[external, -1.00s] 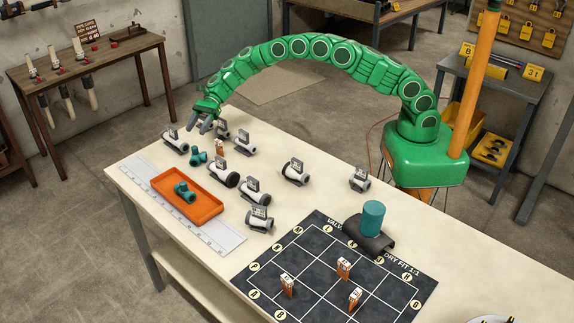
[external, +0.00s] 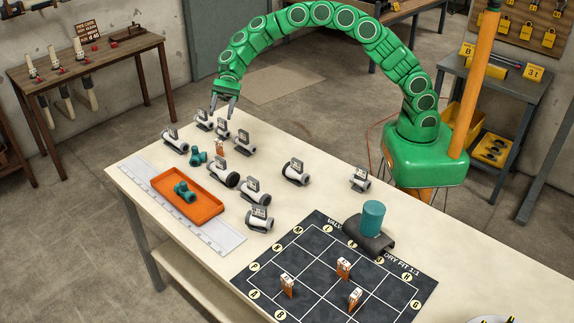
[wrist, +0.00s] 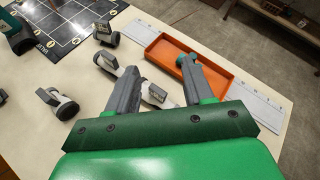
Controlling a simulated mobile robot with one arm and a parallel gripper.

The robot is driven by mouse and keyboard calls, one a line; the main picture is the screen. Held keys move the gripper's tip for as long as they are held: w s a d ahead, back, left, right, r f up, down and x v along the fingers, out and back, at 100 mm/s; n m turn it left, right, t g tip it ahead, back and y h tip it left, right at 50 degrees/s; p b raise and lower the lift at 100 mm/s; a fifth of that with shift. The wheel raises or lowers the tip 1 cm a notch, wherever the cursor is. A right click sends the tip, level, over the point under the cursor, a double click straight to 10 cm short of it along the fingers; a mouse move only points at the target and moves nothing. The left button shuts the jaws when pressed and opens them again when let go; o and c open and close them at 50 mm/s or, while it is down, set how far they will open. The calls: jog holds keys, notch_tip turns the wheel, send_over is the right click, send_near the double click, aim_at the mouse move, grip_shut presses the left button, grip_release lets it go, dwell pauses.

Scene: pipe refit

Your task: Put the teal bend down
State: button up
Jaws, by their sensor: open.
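One small teal fitting (external: 184,191) lies in the orange tray (external: 208,212). A second teal fitting (external: 197,157) lies on the bare table top behind the tray, among grey-white valves. At this size I cannot tell for sure which one is the bend. My gripper (external: 223,108) is open and empty, above the far edge of the table, to the right of and higher than the second fitting. In the wrist view the fingers (wrist: 158,72) are spread with nothing between them. The tray's teal fitting (wrist: 186,62) shows there, partly hidden by a finger.
Several grey-white valves with dark tags, such as one valve (external: 295,172), stand around the tray. A ruler strip (external: 225,237) runs beside it. A dark gridded board (external: 318,262) and a teal cylinder (external: 373,217) on a dark saddle (external: 368,242) are nearer.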

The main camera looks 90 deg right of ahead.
jog(key=s+a+r+n+g+h, duration=0.1)
jog(key=s+r+n+h, duration=0.15)
jog(key=s, duration=0.65)
jog(key=s+a+r+n+g+h, duration=0.1)
jog(key=s+r+n+g, duration=0.2)
jog(key=s, duration=0.7)
jog(key=s+a+r+n+h, duration=0.15)
jog(key=s+n, duration=0.25)
jog(key=s, duration=0.5)
jog(key=s+d+f+n+h, duration=0.1)
jog(key=s+d+n+h, duration=0.2)
jog(key=s+d, duration=0.4)
jog(key=s+d+f+n+h, duration=0.1)
jog(key=s+d+n+h, duration=0.3)
jog(key=s, duration=1.8)
jog(key=d, duration=0.3)
jog(key=shift+d+f+n, duration=0.15)
jog(key=shift+f+n, duration=0.2)
jog(key=shift+f, duration=0.05)
